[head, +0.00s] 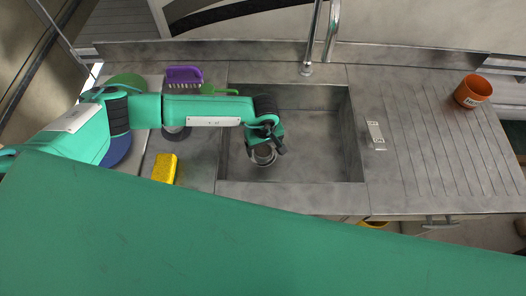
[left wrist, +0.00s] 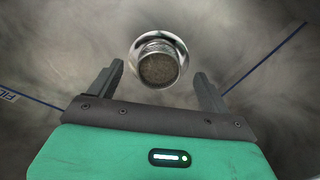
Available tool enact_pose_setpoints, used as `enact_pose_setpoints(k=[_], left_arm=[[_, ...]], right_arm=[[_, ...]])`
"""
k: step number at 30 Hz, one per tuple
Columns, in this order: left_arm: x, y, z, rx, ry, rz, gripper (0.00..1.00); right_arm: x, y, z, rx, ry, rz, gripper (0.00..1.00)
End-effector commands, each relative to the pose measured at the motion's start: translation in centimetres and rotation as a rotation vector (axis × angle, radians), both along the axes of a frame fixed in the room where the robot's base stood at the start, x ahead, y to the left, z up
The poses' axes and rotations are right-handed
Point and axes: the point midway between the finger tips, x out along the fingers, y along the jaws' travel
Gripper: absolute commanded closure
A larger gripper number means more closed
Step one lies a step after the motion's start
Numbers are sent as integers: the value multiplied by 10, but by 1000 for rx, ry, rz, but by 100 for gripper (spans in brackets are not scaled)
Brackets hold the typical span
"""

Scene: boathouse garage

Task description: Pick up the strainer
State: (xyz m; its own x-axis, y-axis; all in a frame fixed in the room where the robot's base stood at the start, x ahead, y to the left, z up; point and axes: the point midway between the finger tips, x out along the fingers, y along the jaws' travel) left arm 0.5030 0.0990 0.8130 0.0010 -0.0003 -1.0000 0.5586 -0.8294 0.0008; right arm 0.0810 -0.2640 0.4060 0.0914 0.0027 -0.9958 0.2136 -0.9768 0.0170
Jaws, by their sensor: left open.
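The strainer (head: 263,155) is a small round metal piece in the sink basin, partly covered by my left gripper in the head view. In the left wrist view the strainer (left wrist: 160,62) shows as a shiny ring with a darker mesh middle, just beyond and between the two fingertips. My left gripper (head: 272,142) is above it inside the sink; in the wrist view its fingers (left wrist: 160,78) are spread apart with nothing between them in their grip. My right gripper is not in view.
The steel sink (head: 320,172) has a tall faucet (head: 308,45) behind it. A yellow sponge (head: 165,168), purple brush (head: 184,75) and green item (head: 219,89) are on the left. An orange pot (head: 473,91) stands far right on the mostly bare ridged drainboard (head: 435,140).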

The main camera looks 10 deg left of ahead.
Motion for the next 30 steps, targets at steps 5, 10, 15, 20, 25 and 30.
enact_pose_setpoints(k=[5,10,15,20,25,30], left_arm=[[3,2,-19,1,3,1,19],[3,3,-37,2,1,1,19],[3,2,-42,1,1,0,19],[3,3,-42,1,1,0,25],[3,3,-42,1,1,1,58],[3,2,-41,1,1,1,70]], right_arm=[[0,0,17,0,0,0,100],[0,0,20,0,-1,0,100],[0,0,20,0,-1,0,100],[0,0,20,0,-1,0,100],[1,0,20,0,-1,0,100],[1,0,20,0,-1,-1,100]])
